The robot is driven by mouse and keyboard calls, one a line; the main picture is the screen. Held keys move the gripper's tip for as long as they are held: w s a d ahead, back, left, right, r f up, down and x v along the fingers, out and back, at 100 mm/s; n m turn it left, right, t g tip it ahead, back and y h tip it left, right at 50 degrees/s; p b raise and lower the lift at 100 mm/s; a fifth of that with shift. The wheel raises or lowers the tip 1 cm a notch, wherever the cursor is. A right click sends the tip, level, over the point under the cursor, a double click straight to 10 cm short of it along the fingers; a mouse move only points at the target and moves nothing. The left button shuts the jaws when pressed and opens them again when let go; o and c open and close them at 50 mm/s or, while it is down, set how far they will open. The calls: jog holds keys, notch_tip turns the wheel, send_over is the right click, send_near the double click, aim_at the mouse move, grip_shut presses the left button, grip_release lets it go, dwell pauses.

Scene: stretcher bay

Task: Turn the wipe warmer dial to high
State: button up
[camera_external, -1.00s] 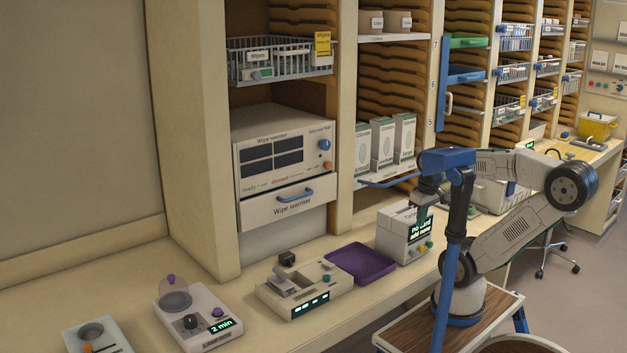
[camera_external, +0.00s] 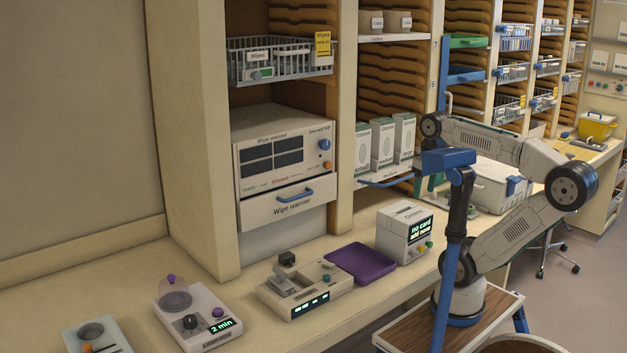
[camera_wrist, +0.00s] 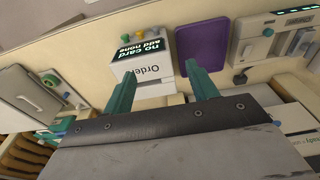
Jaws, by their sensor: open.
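The wipe warmer (camera_external: 283,150) is a white box in the shelf bay, left of centre in the external view, above a drawer with a blue handle. Its front has a dark window, a blue knob (camera_external: 324,145) and a smaller orange knob (camera_external: 327,165) below it at the right. The lettering by the knobs is too small to read surely. My gripper (camera_wrist: 160,90) shows two green fingers, apart and empty, in the wrist view. It points over the counter near the card box (camera_wrist: 140,60), well right of the warmer. In the external view my arm partly hides it.
A purple tray (camera_external: 361,263) lies on the counter beside the white card box (camera_external: 404,234). Several devices stand along the counter to the left.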

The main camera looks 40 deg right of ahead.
aim_at(327, 145)
notch_tip(327, 145, up, 12)
jog(key=w+a+r+n+t+y, duration=0.2)
jog(key=w+a+n+t+y, duration=0.4)
jog(key=w+a+t, duration=0.95)
jog(key=w+d+f+m+t+h, duration=0.1)
jog(key=w+d+f+m+h, duration=0.3)
jog(key=w+f+m+h, duration=0.4)
jog(key=shift+w+a+r+n+y, duration=0.1)
jog(key=shift+w+r+n+y, duration=0.2)
jog(key=shift+w, duration=1.05)
jog(key=shift+w+a+r+n+y, duration=0.1)
jog(key=shift+w+r+n+y, duration=0.2)
jog(key=shift+w, duration=1.05)
jog(key=shift+w+a+r+n+y, duration=0.15)
jog(key=shift+w+n+y, duration=0.25)
jog(key=shift+w, duration=0.95)
